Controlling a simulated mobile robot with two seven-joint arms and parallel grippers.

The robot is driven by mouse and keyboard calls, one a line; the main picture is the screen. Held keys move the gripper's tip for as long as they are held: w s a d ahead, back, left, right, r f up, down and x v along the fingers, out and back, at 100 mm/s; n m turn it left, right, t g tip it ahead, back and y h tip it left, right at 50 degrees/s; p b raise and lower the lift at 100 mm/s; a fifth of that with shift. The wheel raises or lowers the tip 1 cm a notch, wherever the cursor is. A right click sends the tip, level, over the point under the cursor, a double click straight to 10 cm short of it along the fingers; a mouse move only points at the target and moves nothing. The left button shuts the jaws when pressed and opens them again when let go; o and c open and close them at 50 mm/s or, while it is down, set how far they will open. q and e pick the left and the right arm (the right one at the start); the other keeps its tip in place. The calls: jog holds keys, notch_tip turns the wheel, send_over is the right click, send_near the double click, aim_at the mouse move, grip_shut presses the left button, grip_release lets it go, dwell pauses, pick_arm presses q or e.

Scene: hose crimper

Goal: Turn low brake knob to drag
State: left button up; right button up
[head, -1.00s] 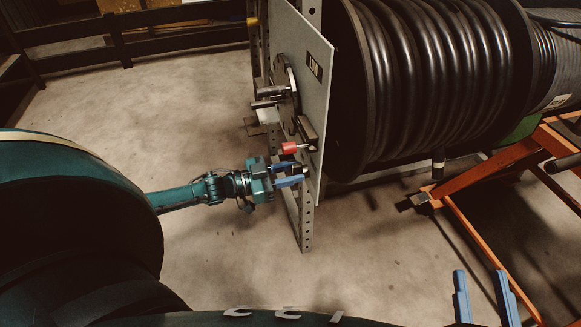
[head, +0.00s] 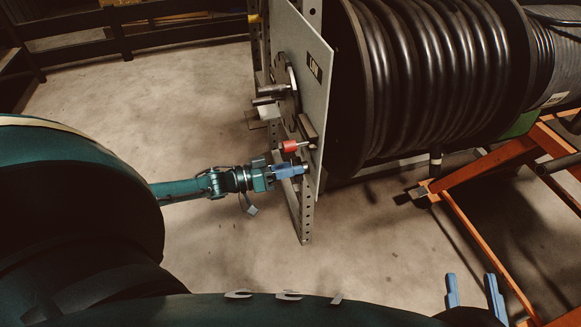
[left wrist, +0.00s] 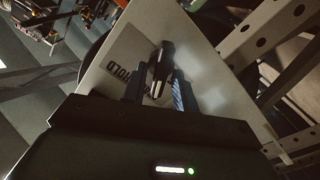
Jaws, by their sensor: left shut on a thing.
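The low brake knob (left wrist: 162,62) is a dark bar-shaped grip on the grey panel (head: 312,110), seen close in the left wrist view. My left gripper (head: 290,171) is closed on it low on the panel, just under a red-ended handle (head: 290,146). In the left wrist view the two blue fingers (left wrist: 160,95) sit on either side of the knob. A label with upside-down lettering, apparently HOLD (left wrist: 130,77), lies beside it, partly covered by a finger. In the head view the fingers mostly hide the knob. My right gripper (head: 473,292) is empty, its blue fingers apart, at the bottom right.
A large reel of black hose (head: 425,75) stands behind the panel. A perforated metal post (head: 306,215) runs down below it. An orange frame (head: 480,165) stands on the right. The floor left of the panel is clear.

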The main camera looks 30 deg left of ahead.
dwell(0.3)
pick_arm(q)
jog(key=o, duration=0.5)
jog(key=shift+o, duration=0.6)
pick_arm(e)
jog(key=shift+w+r, duration=0.1)
pick_arm(q)
jog(key=shift+s, duration=0.1)
jog(key=p+v, duration=0.2)
jog(key=v, duration=1.1)
pick_arm(e)
jog(key=shift+w+d+m+g+h, duration=0.15)
jog(key=shift+d+m+g+h, duration=0.25)
jog(key=shift+h, duration=0.3)
pick_arm(q)
jog(key=shift+a, duration=0.1)
